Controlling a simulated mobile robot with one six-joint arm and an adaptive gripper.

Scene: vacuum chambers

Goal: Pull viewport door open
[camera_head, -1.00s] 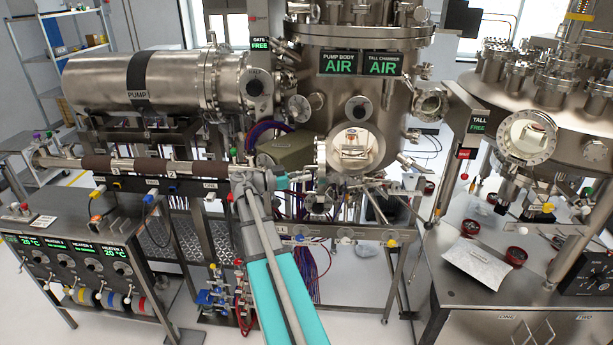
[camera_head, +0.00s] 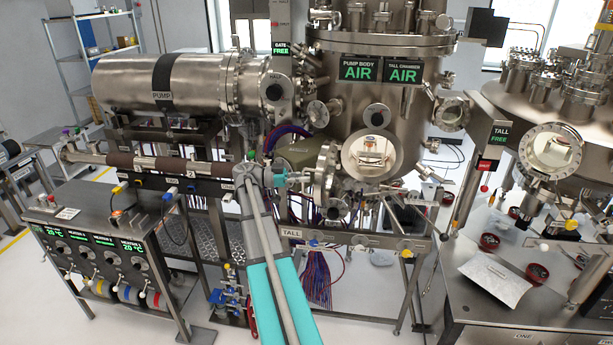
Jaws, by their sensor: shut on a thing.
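The viewport door (camera_head: 327,171) is a round steel flange on the front of the tall chamber (camera_head: 350,100). It stands swung out to the left of its port, seen nearly edge-on. The round port opening (camera_head: 372,152) is uncovered, and a lit interior shows through it. My gripper (camera_head: 308,178) is at the left side of the door and shut on the door's handle. The fingertips and handle are small, so the exact grip is hard to make out. My teal and grey arm reaches up to it from the bottom centre.
A steel frame rail (camera_head: 350,238) with valves runs below the port. The pump cylinder (camera_head: 165,82) and a long pipe (camera_head: 150,163) lie to the left. The heater cabinet (camera_head: 110,240) stands at lower left, and a workbench (camera_head: 510,300) at right. Open floor shows at lower left.

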